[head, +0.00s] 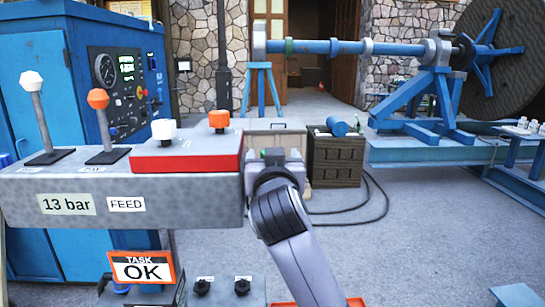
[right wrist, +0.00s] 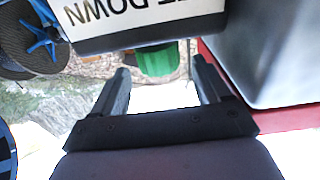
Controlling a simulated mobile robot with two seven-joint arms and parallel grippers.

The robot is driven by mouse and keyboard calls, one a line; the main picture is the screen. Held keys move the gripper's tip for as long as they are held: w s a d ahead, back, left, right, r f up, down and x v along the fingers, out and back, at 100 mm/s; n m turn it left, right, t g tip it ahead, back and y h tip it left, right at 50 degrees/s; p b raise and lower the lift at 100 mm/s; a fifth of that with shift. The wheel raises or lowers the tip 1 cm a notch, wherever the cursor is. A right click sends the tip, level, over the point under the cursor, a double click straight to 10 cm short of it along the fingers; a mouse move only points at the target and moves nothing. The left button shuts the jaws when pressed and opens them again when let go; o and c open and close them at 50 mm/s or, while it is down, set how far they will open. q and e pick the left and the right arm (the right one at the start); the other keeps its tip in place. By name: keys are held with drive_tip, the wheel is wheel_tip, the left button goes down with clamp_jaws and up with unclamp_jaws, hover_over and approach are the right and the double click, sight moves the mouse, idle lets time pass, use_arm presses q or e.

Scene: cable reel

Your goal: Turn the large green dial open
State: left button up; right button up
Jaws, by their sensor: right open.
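The large green dial (right wrist: 157,62) shows in the right wrist view, partly hidden behind a dark block with a white label ending in "DOWN" (right wrist: 140,18). My right gripper (right wrist: 160,72) is open, with one finger on each side of the dial in that picture. No contact with the dial is visible. In the head view my right arm comes up from the bottom, and its gripper (head: 275,157) is at the right end of the grey control console (head: 150,200). The dial is mostly hidden there. My left gripper is not in view.
Two levers with white (head: 32,82) and orange (head: 98,98) knobs stand on the console, beside a red box (head: 187,160) with white and orange buttons. A blue cabinet (head: 30,90) stands behind. A "TASK OK" sign (head: 142,270) is below. Open floor lies to the right.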

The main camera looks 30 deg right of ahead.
drive_tip(key=v, duration=0.3)
drive_tip(key=shift+s+a, duration=0.1)
drive_tip(key=shift+s, duration=0.05)
idle(0.5)
